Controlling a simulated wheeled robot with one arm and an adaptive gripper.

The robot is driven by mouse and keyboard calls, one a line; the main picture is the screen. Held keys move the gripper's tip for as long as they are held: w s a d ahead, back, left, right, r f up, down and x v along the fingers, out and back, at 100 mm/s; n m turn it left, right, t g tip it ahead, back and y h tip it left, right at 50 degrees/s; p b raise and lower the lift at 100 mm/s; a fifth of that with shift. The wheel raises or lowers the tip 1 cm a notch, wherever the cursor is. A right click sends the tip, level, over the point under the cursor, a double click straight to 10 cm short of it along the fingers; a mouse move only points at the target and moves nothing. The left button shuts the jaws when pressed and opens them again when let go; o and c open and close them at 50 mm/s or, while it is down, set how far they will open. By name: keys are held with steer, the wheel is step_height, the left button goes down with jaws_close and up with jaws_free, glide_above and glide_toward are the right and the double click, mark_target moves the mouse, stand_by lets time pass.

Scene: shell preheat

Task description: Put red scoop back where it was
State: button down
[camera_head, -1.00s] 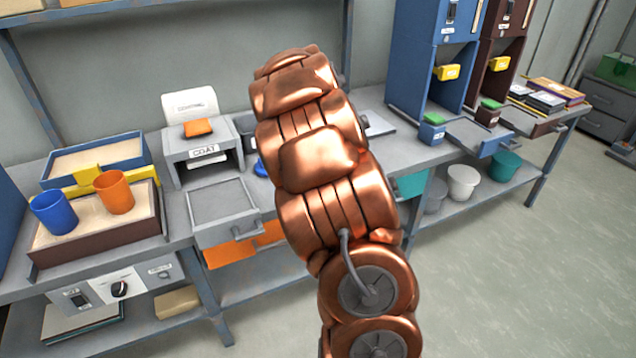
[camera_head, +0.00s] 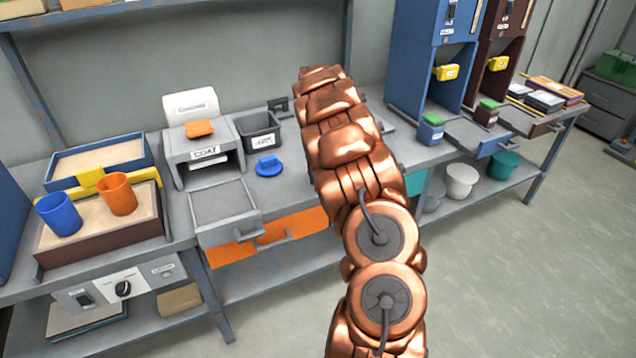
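I see no red scoop in this view. My copper-coloured arm rises through the middle of the picture and hides part of the bench behind it. My gripper cannot be made out; the far end of the arm is turned away from the camera, so I cannot see whether it holds anything. A blue round lid-like piece with a knob (camera_head: 269,166) lies on the bench left of my arm. A dark grey bin with a white label (camera_head: 259,138) stands behind it.
A grey COAT box (camera_head: 205,153) has an orange piece (camera_head: 199,129) on top and an open tray (camera_head: 222,203) in front. A blue cup (camera_head: 59,214) and an orange cup (camera_head: 117,194) stand on the sand tray (camera_head: 97,245). Blue and brown dispensers stand at right.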

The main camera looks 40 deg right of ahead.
steer(key=shift+w+d, duration=0.15)
steer(key=shift+d, duration=0.1)
steer(key=shift+f+p, duration=0.55)
steer(key=shift+f, duration=1.25)
steer(key=shift+f, duration=0.15)
steer(key=c, duration=1)
jaws_free()
